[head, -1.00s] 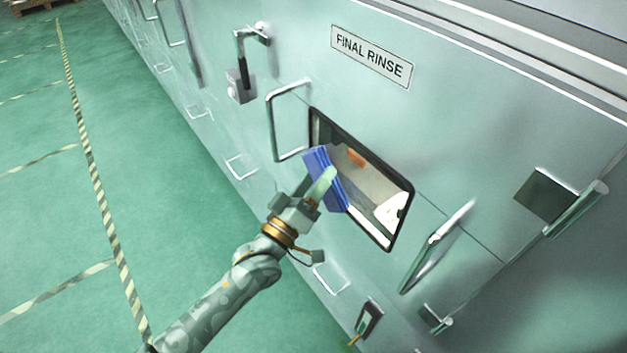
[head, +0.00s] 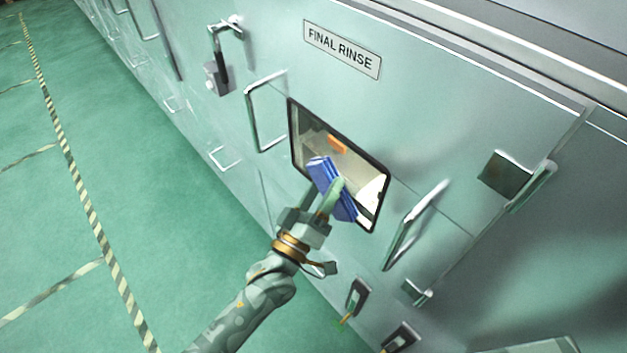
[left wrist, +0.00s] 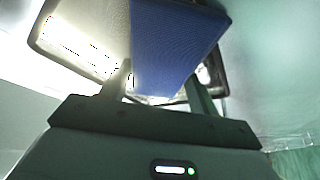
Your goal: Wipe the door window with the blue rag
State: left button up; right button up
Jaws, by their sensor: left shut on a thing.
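The door window (head: 350,158) is a black-framed pane in the pale metal door, below the FINAL RINSE sign (head: 342,49). My left gripper (head: 331,198) is shut on the folded blue rag (head: 326,178) in front of the window's lower middle. The rag hides part of the pane and its lower frame. In the left wrist view, the rag (left wrist: 172,45) sits between the two fingers, with the window frame (left wrist: 42,22) behind it. I cannot tell whether the rag touches the glass. My right gripper is not in view.
A handle (head: 252,118) stands out left of the window and another handle (head: 415,225) to its lower right. A latch (head: 217,75) is at upper left. A square bracket (head: 507,174) is at right. Green floor (head: 150,210) lies open at left.

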pick_arm(q)
jog(key=shift+w+a, duration=0.65)
jog(key=shift+w, duration=0.3)
jog(key=shift+w+a, duration=0.7)
jog(key=shift+w, duration=0.2)
jog(key=shift+w+a, duration=0.65)
jog(key=shift+w, duration=0.3)
jog(key=shift+a+r, duration=0.1)
jog(key=shift+r, duration=0.05)
jog(key=shift+w+a, duration=0.1)
jog(key=shift+s+a, duration=0.2)
jog(key=shift+a, duration=0.2)
jog(key=p, duration=0.2)
send_near(306, 153)
jog(key=shift+w+a+r, duration=0.65)
jog(key=shift+a+r, duration=0.05)
